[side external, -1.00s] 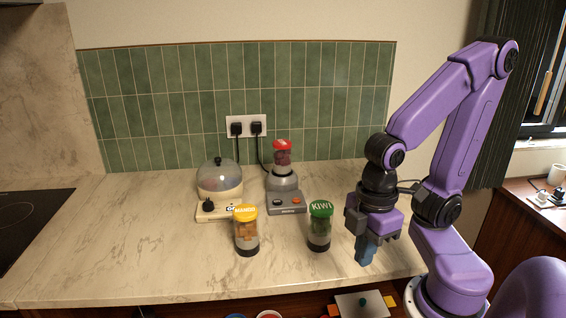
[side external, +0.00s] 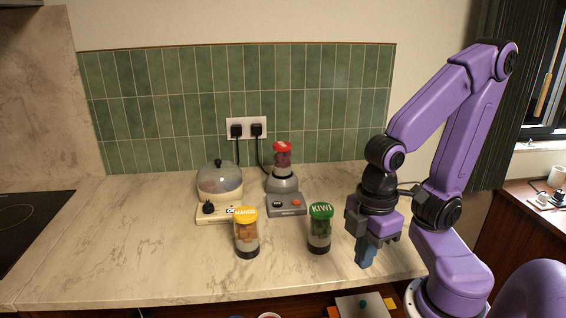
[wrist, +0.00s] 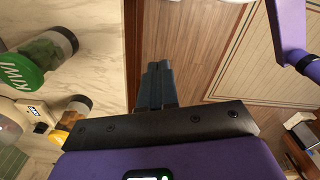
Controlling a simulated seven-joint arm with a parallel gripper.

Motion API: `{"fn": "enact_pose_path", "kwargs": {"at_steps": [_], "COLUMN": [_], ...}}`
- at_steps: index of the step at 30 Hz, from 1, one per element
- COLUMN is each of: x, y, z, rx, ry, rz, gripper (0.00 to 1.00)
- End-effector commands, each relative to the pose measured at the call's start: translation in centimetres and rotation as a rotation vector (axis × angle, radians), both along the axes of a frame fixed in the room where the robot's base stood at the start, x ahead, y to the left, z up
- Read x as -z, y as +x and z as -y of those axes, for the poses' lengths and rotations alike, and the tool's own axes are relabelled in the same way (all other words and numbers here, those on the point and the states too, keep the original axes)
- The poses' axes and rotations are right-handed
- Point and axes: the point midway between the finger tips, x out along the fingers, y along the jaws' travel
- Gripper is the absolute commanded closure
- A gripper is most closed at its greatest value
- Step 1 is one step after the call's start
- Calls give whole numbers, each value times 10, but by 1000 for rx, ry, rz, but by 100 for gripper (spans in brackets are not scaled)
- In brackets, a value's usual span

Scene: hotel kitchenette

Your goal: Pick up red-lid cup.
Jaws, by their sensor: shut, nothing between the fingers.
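The red-lid cup (side external: 282,155) sits upright on top of a grey blender base (side external: 285,190) at the back of the counter, near the tiled wall. It holds dark red contents. My gripper (side external: 364,262) points down over the right end of the counter, right of and nearer the front than the cup. Its blue fingers are together and empty. In the wrist view my gripper (wrist: 154,70) also shows shut, above the floor beyond the counter edge. I do not make out the red-lid cup in the wrist view.
A green-lid KIWI cup (side external: 320,230) stands between my gripper and a yellow-lid MANGO cup (side external: 246,235). A cooker with a clear dome (side external: 219,180) stands left of the blender. A drawer below the front edge holds items. The counter's left half is clear.

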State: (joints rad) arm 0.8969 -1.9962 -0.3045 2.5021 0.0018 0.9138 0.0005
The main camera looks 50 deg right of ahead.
Motion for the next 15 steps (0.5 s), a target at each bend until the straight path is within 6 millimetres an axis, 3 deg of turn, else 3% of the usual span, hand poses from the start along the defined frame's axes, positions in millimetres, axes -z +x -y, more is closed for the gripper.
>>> {"fn": "enact_pose_path", "kwargs": {"at_steps": [14,15], "x": [0,0], "y": [0,0], "z": [0,0], "rx": [0,0], "ry": [0,0], "rz": [0,0], "gripper": [100,90]}}
